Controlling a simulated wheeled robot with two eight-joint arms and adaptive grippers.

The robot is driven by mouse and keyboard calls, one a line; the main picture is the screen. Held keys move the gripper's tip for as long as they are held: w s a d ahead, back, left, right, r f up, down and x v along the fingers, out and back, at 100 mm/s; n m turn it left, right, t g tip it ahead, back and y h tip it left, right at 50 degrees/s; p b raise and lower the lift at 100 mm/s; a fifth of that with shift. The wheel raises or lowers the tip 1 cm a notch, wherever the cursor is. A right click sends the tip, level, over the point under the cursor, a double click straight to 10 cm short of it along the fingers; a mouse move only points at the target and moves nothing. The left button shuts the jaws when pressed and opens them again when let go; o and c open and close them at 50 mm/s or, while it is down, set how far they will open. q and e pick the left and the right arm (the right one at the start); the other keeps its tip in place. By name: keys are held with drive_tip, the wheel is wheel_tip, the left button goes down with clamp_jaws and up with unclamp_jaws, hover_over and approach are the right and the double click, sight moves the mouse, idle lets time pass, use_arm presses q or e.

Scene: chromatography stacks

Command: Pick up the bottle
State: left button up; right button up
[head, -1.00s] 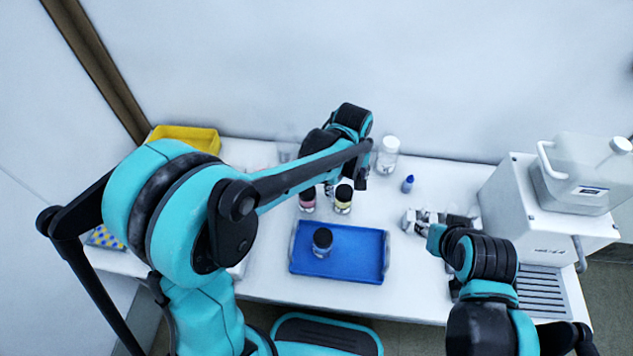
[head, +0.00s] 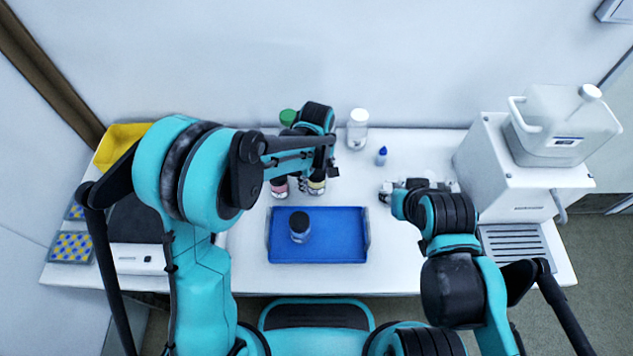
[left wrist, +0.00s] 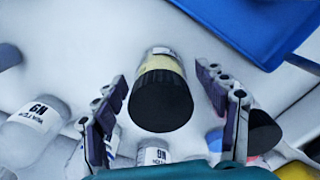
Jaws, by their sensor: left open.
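A bottle with a black cap and yellow band (head: 317,186) stands behind the tray, beside a pink-banded bottle (head: 279,188). In the left wrist view the yellow-banded bottle (left wrist: 162,98) is between the two open fingers of my left gripper (left wrist: 163,80), with gaps on both sides. The pink-banded bottle (left wrist: 264,133) is outside the right finger, partly hidden by it. Another dark-capped bottle (head: 299,228) stands on the left part of the blue tray (head: 340,252). My right gripper (head: 392,190) is over the table right of the tray; its finger opening is unclear.
A clear white-capped bottle (head: 357,132), a small blue-capped bottle (head: 381,156) and a green cap (head: 288,117) are at the back. A white machine (head: 505,175) carrying a jug (head: 565,130) stands right. A yellow bin (head: 118,146) is left. The tray's right part is clear.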

use_arm(q)
drive_tip(key=shift+r, duration=0.1)
drive_tip(key=c, duration=1.4)
drive_tip(key=shift+r, duration=0.1)
